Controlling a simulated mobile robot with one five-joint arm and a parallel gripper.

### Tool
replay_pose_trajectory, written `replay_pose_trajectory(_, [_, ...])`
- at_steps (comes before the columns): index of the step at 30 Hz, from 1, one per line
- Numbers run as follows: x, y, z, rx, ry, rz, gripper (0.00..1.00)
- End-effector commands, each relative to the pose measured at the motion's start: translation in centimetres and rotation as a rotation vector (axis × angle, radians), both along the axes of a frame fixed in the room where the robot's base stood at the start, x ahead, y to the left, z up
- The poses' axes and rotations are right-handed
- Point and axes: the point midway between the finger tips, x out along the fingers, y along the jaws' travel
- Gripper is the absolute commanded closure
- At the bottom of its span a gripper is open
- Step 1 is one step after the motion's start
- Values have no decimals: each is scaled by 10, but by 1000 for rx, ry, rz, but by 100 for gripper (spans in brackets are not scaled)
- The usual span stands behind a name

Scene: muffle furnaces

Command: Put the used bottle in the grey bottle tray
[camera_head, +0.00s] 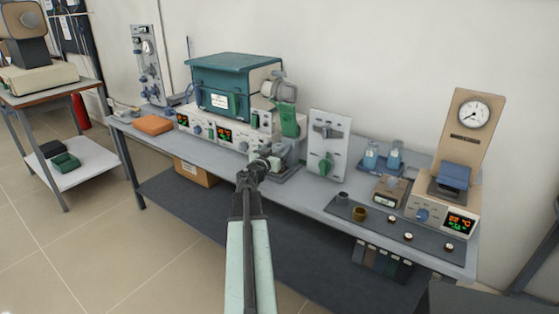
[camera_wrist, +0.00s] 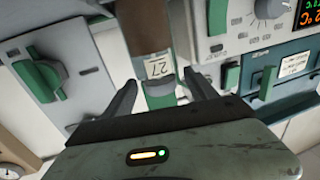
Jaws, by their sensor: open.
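My gripper (camera_head: 264,160) is at the bench's front edge, below the teal-topped furnace. In the wrist view my gripper (camera_wrist: 162,90) has its two fingers apart. Two blue bottles (camera_head: 371,154) (camera_head: 395,155) stand in a grey-blue tray (camera_head: 384,170) on the bench, right of the upright valve panel.
The valve panel (camera_head: 329,146) with a green knob stands between my gripper and the tray. The teal-topped furnace (camera_head: 225,90) stands behind my gripper. A small tan box (camera_head: 389,192) and a beige device with a dial (camera_head: 462,140) stand right and front of the tray.

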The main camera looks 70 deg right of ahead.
Motion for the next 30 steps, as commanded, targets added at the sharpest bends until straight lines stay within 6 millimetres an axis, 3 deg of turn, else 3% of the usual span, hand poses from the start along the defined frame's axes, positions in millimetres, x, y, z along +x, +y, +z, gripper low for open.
replay_pose_trajectory(2, [-1, -12, 0, 0, 0, -1, 33])
replay_pose_trajectory(8, [-1, -11, 0, 0, 0, 0, 33])
replay_pose_trajectory(15, [-2, -11, 0, 0, 0, -1, 100])
replay_pose_trajectory(30, [-2, -11, 5, 0, 0, -2, 100])
